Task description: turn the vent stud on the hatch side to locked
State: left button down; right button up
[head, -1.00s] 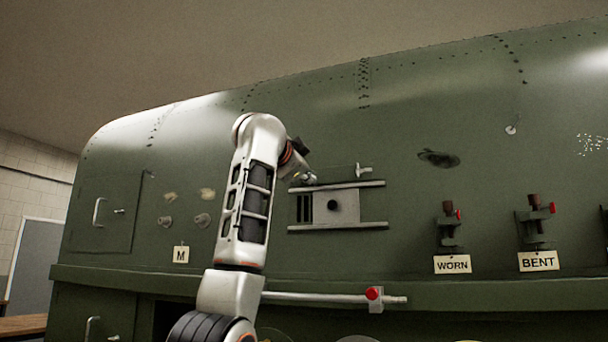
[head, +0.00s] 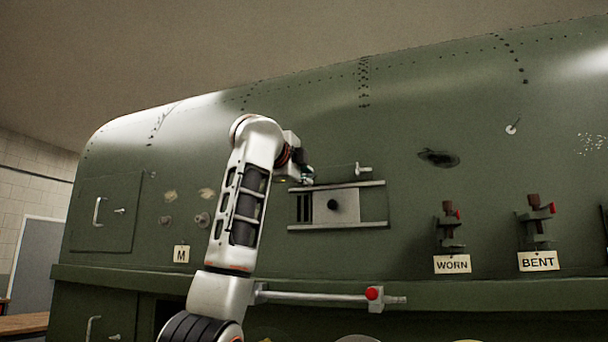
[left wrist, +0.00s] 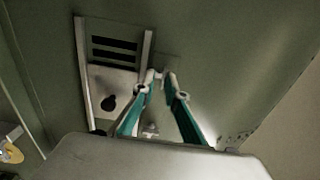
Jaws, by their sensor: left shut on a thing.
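The vent panel has two rails (head: 345,226) and a plate with a dark round knob (head: 350,201), with dark slots at its hatch-side end. The slots also show at the top in the left wrist view (left wrist: 114,50). My left gripper (head: 306,181) is at the upper hatch-side corner of the vent. In the left wrist view its teal fingers (left wrist: 161,77) are closed on the hatch-side vent stud, a small pale piece (left wrist: 160,73) mostly hidden by the fingertips. The other vent stud (head: 363,170) stands above the vent's right end. My right gripper is not in view.
A hatch (head: 104,225) with a handle is at the left. An M tag (head: 181,255) is below two round fittings. Clamps tagged WORN (head: 452,264) and BENT (head: 538,261) are at the right. A ledge (head: 440,292) runs below.

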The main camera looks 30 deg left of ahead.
pick_arm(q)
jog(key=shift+w+d+f, duration=0.2)
jog(key=shift+w+f, duration=0.25)
jog(key=shift+f, duration=0.25)
jog(key=c, duration=1.6)
grip_release()
jog(key=v, duration=1.2)
jog(key=shift+a+r, duration=0.1)
jog(key=shift+r, duration=0.15)
